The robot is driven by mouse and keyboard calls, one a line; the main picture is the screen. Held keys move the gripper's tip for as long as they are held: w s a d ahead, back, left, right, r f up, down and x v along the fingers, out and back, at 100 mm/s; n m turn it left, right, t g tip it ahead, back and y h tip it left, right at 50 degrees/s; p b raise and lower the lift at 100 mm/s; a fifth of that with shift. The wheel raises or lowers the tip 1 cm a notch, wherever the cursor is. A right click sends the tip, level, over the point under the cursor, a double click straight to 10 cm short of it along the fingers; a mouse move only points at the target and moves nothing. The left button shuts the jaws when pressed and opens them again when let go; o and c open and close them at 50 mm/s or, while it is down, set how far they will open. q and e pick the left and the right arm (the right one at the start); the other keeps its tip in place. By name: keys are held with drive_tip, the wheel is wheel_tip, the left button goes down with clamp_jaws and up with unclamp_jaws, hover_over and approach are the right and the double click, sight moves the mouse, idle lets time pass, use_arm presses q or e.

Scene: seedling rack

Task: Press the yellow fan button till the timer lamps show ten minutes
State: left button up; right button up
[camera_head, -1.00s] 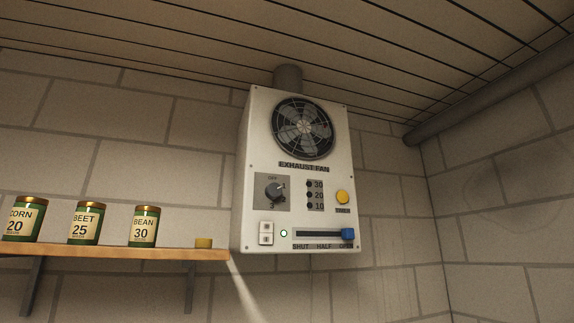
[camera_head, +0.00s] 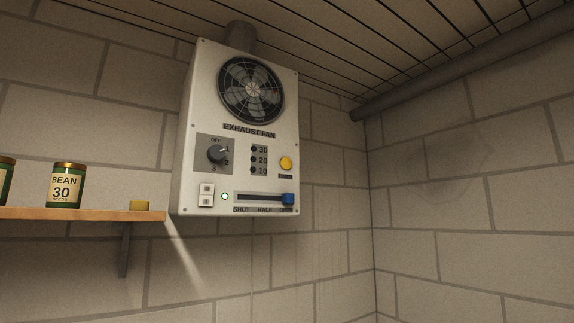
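The exhaust fan unit (camera_head: 189,150) is a white box on the brick wall, left of the picture's middle. Its round yellow button (camera_head: 286,163) is on the right side of its front. The three timer lamps (camera_head: 253,160) sit left of the button in a column marked 30, 20 and 10 from top to bottom. All three look dark. Neither of my grippers shows in the head view.
A grey dial (camera_head: 216,153) and a white rocker switch (camera_head: 206,195) are on the unit's left. A small lamp (camera_head: 225,196) glows green-white. A blue slider (camera_head: 288,199) stands at OPEN. A wooden shelf (camera_head: 80,214) at left holds a BEAN tin (camera_head: 66,186).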

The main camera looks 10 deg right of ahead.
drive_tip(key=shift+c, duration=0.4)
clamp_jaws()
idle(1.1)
